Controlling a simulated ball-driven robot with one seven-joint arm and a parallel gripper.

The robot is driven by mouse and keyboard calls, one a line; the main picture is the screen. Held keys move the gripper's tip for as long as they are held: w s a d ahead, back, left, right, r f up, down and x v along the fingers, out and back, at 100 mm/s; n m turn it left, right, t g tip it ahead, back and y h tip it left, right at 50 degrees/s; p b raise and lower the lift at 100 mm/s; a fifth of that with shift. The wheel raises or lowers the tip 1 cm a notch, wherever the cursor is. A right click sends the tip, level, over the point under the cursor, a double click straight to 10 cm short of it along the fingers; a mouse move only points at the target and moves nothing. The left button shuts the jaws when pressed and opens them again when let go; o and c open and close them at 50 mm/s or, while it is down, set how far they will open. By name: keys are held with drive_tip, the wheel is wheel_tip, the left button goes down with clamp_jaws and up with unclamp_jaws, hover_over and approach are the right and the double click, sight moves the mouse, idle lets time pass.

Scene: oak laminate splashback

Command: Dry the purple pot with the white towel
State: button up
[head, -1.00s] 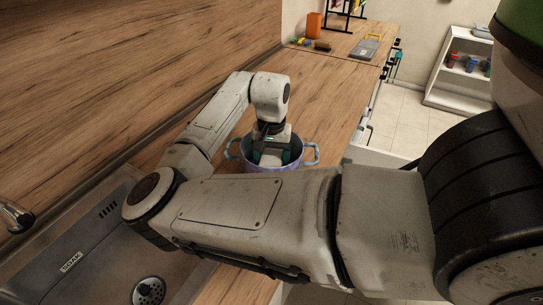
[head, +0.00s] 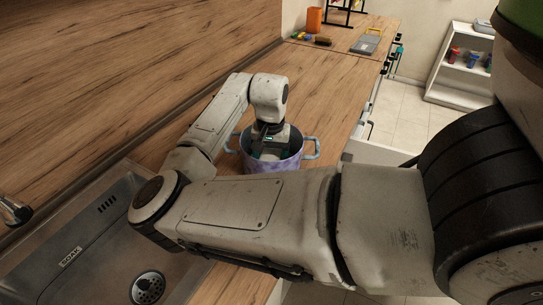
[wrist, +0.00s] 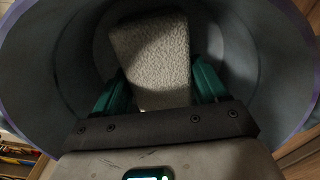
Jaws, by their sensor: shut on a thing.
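The purple pot (head: 278,163) has blue side handles and stands upright on the wooden counter in the head view, partly hidden behind my forearm. In the wrist view its grey inner wall (wrist: 249,50) surrounds my gripper. The white towel (wrist: 152,52) is a folded, textured pad between my teal fingers, inside the pot. My gripper (wrist: 157,88) is shut on the towel and points down into the pot. My gripper also shows in the head view (head: 268,154), lowered inside the rim. Whether the towel touches the pot's floor I cannot tell.
A metal sink (head: 98,240) with a drain lies at the left front, with a tap (head: 14,211) beside it. An orange block (head: 314,20) and a grey box (head: 366,44) are on the far counter. A white shelf (head: 462,66) stands at the right. Counter behind the pot is clear.

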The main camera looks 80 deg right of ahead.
drive_tip(key=shift+w+a, duration=0.1)
drive_tip(key=shift+w, duration=0.45)
drive_tip(key=shift+s+f+p, duration=0.15)
drive_tip(key=shift+s+p, duration=0.55)
drive_tip(key=shift+s, duration=0.7)
drive_tip(key=shift+w, duration=0.15)
drive_tip(key=shift+w, duration=1.25)
drive_tip(key=shift+s, duration=0.15)
drive_tip(key=shift+s+r+p, duration=0.25)
drive_tip(key=shift+s+p, duration=0.5)
drive_tip(key=shift+s, duration=0.4)
